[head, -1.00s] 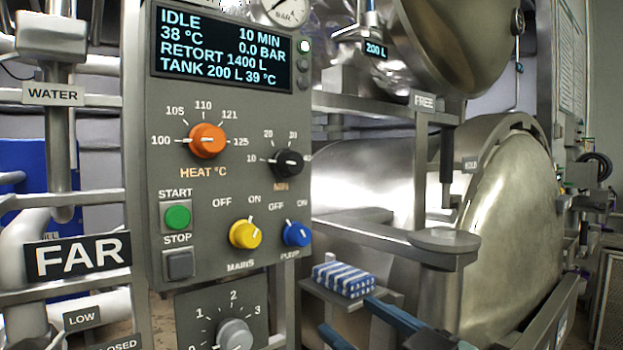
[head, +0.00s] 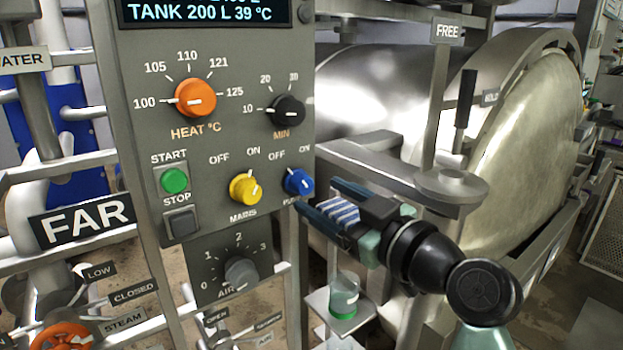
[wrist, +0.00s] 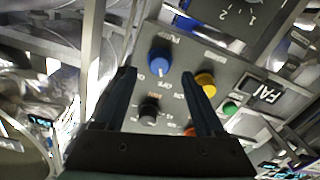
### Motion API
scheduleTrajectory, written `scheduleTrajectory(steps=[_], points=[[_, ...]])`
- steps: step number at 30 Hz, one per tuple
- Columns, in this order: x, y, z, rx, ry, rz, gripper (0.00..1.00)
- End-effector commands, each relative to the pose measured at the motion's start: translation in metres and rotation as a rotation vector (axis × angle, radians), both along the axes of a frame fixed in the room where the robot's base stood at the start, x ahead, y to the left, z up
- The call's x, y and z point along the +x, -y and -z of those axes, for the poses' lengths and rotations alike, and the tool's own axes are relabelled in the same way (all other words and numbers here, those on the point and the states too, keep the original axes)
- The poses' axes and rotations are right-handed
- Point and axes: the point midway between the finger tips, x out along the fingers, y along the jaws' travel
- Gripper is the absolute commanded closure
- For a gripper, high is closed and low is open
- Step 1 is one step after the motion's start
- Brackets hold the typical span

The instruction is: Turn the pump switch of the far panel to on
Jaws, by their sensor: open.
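The far panel (head: 220,120) is grey, with a black FAR sign (head: 80,220) at its left. Its blue pump switch (head: 299,182) is at the lower right, with OFF and ON marked above it. In the wrist view, the pump switch (wrist: 159,61) has its white mark towards the OFF side. My gripper (head: 317,195) is open and empty, just in front of and right of the switch. In the wrist view my gripper (wrist: 157,75) has its fingertips to either side of the switch; I cannot tell whether they touch it.
The yellow mains knob (head: 245,188) is close left of the pump switch, pointing towards ON. The black minutes knob (head: 286,111) is above. A cup with green (head: 344,293) stands on a shelf below.

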Motion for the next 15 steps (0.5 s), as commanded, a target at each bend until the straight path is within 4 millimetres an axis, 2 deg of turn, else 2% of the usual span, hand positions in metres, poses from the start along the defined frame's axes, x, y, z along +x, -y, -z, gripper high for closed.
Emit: scheduleTrajectory(steps=[6, 15], points=[[0.025, -0.018, -0.002, -0.001, -0.001, -0.001, 0.29], [0.032, -0.023, 0.0, -0.001, 0.001, 0.002, 0.29]])
